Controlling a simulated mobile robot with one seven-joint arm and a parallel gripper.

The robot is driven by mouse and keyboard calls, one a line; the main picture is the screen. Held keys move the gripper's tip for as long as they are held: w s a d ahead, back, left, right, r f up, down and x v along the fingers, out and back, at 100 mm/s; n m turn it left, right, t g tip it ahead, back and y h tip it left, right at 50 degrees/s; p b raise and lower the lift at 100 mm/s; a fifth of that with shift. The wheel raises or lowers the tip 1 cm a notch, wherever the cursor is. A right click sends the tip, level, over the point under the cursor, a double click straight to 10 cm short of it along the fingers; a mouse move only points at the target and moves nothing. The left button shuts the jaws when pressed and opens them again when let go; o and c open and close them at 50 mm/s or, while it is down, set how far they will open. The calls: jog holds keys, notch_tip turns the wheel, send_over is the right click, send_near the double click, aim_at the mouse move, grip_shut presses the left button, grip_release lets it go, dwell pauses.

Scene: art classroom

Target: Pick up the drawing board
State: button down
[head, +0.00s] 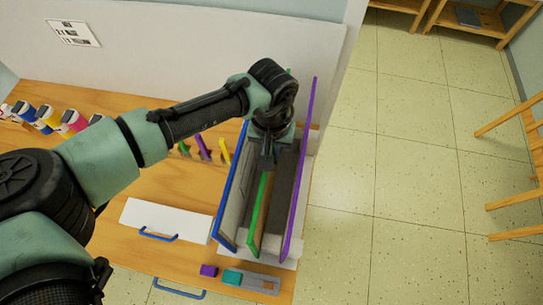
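Several upright boards stand side by side in a pale rack (275,255) at the right end of the wooden table. One has a blue edge (229,190), one a green edge (260,215) and one a purple edge (300,165). Which of them is the drawing board is not marked. My gripper (267,163) points down among these boards, between the blue and purple edges, at the far end of the green edge. My wrist hides part of the rack behind it. The fingers are dark and small, so I cannot tell whether they are open or grip a board.
Paint bottles (48,118) stand at left, colored markers (203,148) behind. Floor at right (410,200) is clear up to a wooden easel or stool (515,160).

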notch_tip(320, 180, up, 17)
jog(key=b, duration=0.3)
jog(key=shift+f, duration=0.1)
dwell(0.6)
